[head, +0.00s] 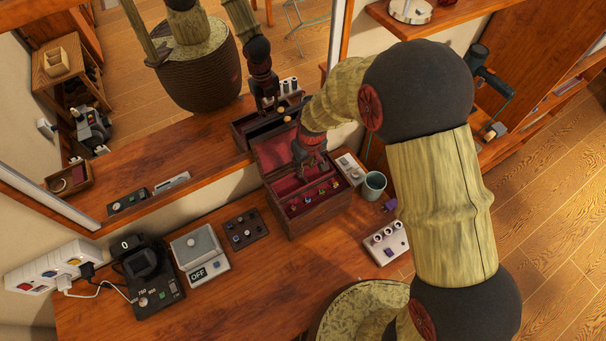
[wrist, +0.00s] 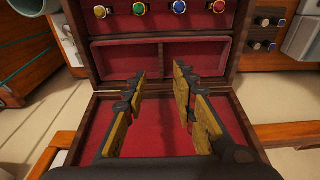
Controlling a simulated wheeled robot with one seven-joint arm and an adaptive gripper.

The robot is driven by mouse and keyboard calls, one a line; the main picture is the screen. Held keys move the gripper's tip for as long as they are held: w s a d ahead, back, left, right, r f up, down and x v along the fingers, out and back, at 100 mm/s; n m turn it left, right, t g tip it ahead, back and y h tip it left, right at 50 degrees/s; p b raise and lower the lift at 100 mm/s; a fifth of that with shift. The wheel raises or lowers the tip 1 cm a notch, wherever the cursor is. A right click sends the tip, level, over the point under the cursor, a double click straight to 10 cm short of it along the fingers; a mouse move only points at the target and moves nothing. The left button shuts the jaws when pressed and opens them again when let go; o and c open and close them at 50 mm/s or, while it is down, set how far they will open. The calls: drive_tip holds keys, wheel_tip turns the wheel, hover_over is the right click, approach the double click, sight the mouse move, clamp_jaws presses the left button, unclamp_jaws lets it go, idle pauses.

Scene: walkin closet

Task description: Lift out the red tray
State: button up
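The red tray (head: 313,198) sits inside a dark wooden box (head: 304,222) whose lid (head: 274,152) stands open, lined in red. My gripper (head: 312,165) is over the lid side of the box. In the wrist view my gripper (wrist: 160,70) is open with nothing between its fingers. Its fingertips point at the compartments' near edge; whether they touch it, I cannot tell.
A grey-blue cup (head: 374,186) and a white knobbed box (head: 386,243) stand right of the wooden box. A mirror (head: 150,90) rises behind. The front tabletop is clear.

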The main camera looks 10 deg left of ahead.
sight(303, 178)
drive_tip(key=f, duration=0.6)
drive_tip(key=shift+w+a+f, duration=0.15)
drive_tip(key=shift+a, duration=0.1)
drive_tip(key=shift+c, duration=1)
clamp_jaws()
